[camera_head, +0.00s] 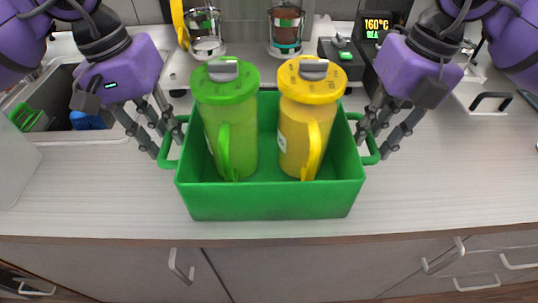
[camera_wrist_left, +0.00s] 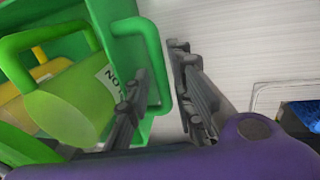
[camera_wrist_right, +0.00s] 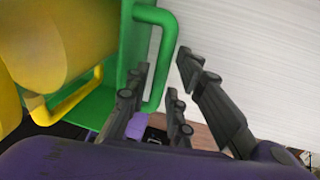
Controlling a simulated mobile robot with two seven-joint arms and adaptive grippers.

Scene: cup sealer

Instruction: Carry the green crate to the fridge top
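The green crate (camera_head: 270,205) sits on the pale counter in the head view. It holds a green lidded pitcher (camera_head: 228,120) at left and a yellow lidded pitcher (camera_head: 308,115) at right. My left gripper (camera_head: 160,138) is at the crate's left handle (camera_wrist_left: 155,65), with its fingers spread on either side of the bar. My right gripper (camera_head: 383,132) is likewise at the right handle (camera_wrist_right: 162,55), fingers apart around the bar. Both wrist views show a gap between fingers and bar. No fridge top is identifiable in these views.
Behind the crate stand two clear jars (camera_head: 205,32) (camera_head: 285,32) and a dark device with a lit display (camera_head: 378,28). A sink (camera_head: 65,100) with green and blue items is at left. The counter in front of the crate (camera_head: 270,232) is clear, with drawers below.

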